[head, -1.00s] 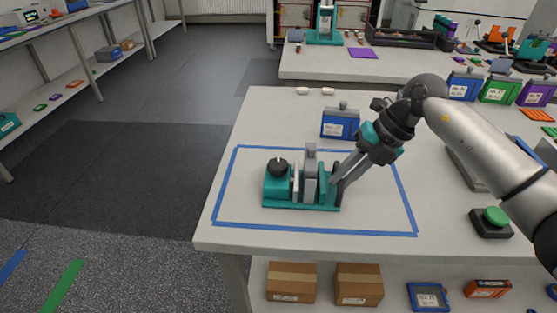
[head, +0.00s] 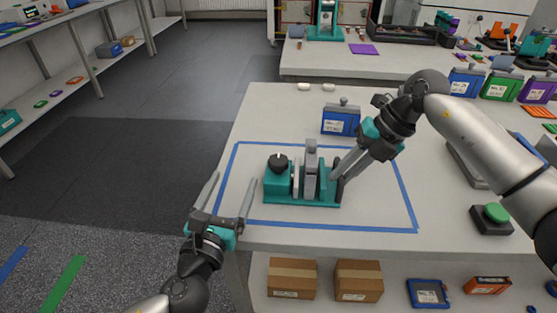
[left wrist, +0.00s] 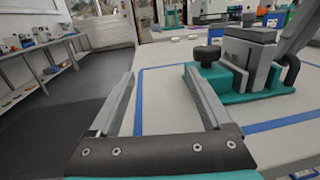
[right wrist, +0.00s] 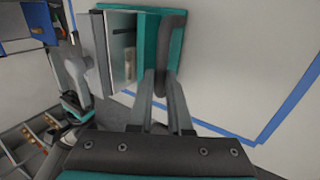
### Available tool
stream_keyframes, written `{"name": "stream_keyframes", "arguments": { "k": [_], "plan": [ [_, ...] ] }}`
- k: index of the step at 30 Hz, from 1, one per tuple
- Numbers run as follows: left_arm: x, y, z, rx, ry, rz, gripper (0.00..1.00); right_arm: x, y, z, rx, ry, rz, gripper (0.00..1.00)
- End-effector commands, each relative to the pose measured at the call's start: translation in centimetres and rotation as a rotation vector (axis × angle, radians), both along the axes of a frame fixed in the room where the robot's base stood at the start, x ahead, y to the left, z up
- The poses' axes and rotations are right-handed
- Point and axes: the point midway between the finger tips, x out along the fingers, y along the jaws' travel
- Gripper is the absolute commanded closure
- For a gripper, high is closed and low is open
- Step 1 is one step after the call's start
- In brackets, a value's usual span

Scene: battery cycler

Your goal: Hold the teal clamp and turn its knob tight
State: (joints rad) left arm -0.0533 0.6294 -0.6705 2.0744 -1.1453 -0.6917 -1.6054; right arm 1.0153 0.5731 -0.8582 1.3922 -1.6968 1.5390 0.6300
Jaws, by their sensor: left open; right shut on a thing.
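The teal clamp (head: 303,196) sits upright inside the blue tape outline on the table. Its black knob (head: 278,163) is on top of its left end, and a grey block stands between its jaws. The knob also shows in the left wrist view (left wrist: 207,54). My right gripper (head: 338,174) is shut on the dark handle (right wrist: 172,40) at the clamp's right end, which shows between its fingers in the right wrist view. My left gripper (head: 232,192) is open and empty, left of the clamp and apart from it, near the table's left edge.
A blue labelled case (head: 340,121) stands behind the clamp. A green push button (head: 494,214) is at the right. Two small white items (head: 316,87) lie at the back edge. The table inside the tape (head: 330,229) is clear in front of the clamp.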

Motion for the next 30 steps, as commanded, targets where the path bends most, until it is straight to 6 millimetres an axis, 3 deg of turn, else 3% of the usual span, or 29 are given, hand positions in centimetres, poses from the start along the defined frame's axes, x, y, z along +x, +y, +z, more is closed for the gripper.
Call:
{"name": "stream_keyframes", "arguments": {
  "k": [1,4,11,17,30],
  "plan": [
    [-1.4,-1.7,0.2,-0.010,0.013,-0.031,0.18,0.0,0.0,0.0,-0.001,-0.001,0.000,1.00],
    [-3.3,-4.0,0.6,-0.015,0.028,-0.074,0.18,0.0,-0.1,0.0,-0.001,-0.001,0.000,1.00],
    [-4.5,-5.9,1.2,-0.021,0.039,-0.110,0.18,0.0,-0.1,0.0,-0.001,-0.001,0.000,1.00],
    [-2.2,-6.4,1.2,-0.019,0.036,-0.109,0.18,0.0,0.0,0.0,-0.001,-0.001,0.000,1.00],
    [4.9,-8.1,1.1,-0.020,0.039,-0.110,0.18,0.0,0.0,0.0,0.000,-0.001,0.000,1.00]
  ]
}}
